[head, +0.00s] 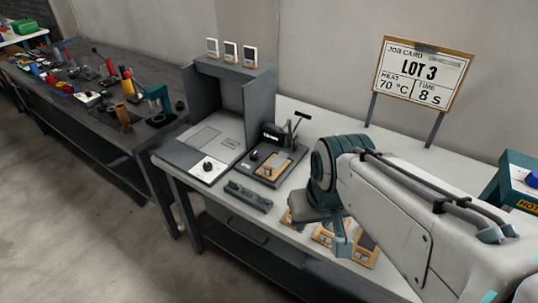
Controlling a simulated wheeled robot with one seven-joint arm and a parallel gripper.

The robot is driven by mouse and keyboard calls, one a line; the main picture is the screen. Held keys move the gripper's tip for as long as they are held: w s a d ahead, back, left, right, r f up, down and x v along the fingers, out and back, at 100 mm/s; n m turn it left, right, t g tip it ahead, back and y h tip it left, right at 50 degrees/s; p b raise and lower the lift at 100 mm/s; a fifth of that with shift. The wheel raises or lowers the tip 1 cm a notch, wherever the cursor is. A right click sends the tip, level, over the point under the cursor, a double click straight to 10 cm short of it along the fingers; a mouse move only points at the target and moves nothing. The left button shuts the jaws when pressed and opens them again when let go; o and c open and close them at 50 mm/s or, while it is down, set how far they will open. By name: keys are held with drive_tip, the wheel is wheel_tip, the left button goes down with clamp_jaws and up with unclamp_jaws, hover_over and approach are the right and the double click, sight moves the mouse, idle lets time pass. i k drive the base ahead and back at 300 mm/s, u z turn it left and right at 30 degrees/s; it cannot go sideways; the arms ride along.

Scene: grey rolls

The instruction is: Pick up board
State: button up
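Several small tan boards with dark parts lie near the front edge of the white table. One board (367,250) is at the right, one (325,234) is in the middle, and one (288,218) shows at the left. My arm and gripper partly hide them. Another tan board (275,166) sits on a dark device with a lever and a green display. My gripper (341,242) points down over the boards at the front edge. One teal finger shows clearly. I cannot see its opening or whether it touches a board.
A grey booth (232,98) stands left of the device (264,183). A dark slotted bar (248,196) lies in front. A job card sign (421,78) reads LOT 3, 70 °C, 8 s. A teal box (516,182) is at the right. A cluttered dark bench (88,85) extends left.

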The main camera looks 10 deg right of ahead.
sight(275, 165)
drive_tip(key=z, duration=0.05)
drive_tip(key=k, duration=0.55)
drive_tip(key=u, duration=0.65)
drive_tip(key=i, duration=1)
drive_tip(key=z, duration=0.3)
